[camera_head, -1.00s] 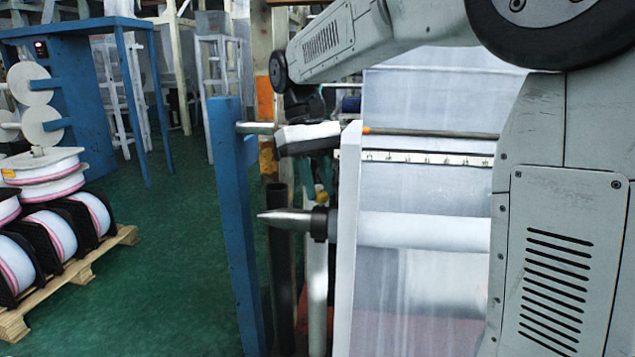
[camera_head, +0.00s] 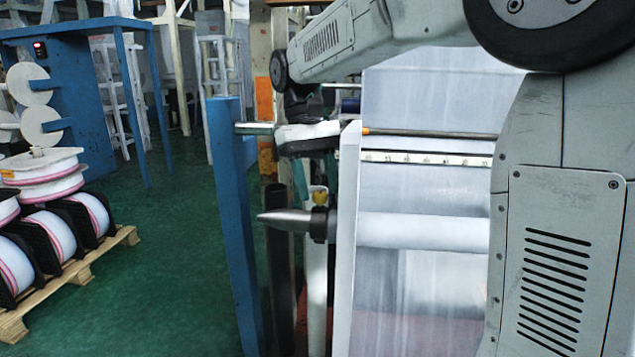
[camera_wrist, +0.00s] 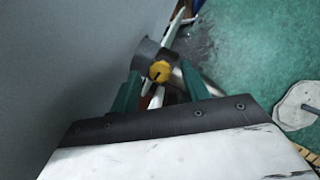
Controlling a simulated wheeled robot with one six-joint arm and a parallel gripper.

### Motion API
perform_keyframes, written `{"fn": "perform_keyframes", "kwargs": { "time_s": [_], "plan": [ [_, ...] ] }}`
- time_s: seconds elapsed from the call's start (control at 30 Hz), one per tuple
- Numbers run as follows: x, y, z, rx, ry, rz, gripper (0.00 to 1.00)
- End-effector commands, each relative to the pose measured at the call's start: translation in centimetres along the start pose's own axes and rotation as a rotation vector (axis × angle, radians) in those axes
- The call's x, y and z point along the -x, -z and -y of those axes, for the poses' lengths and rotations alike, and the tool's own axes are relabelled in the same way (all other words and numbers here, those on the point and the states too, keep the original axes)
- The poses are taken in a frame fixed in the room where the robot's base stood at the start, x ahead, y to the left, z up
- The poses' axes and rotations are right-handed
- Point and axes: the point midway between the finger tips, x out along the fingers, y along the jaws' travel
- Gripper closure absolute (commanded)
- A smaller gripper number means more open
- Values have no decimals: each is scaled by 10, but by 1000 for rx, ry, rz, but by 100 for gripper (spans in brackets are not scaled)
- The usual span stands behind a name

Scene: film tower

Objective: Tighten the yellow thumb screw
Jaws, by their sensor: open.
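The yellow thumb screw (camera_head: 319,197) stands up from the dark collar (camera_head: 319,225) on the pale roller shaft, left of the white frame plate. It also shows in the wrist view (camera_wrist: 160,71), ahead of my gripper (camera_wrist: 162,86). My gripper is open, with one green finger on each side of the screw's line. The screw head appears in the gap near the fingertips; I cannot tell whether either finger touches it. In the head view the gripper's white and black body (camera_head: 307,138) is above the screw, and the fingers are hard to make out.
The white side plate (camera_head: 348,230) stands close to the right of the collar. The pointed shaft end (camera_head: 285,218) sticks out left toward a blue post (camera_head: 232,220). Film reels (camera_head: 40,235) lie on a pallet at the left. Green floor between is clear.

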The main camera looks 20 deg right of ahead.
Motion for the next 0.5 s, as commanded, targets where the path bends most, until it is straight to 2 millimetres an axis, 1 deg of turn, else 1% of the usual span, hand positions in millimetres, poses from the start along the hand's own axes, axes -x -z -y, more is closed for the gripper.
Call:
{"fn": "perform_keyframes", "kwargs": {
  "time_s": [0.17,0.3,0.4,0.5],
  "plan": [
    [23,1,0,0,0,-2,54],
    [48,1,0,0,0,-3,54],
    [62,1,0,0,0,-1,54],
    [72,1,0,0,0,-2,54]
  ]
}}
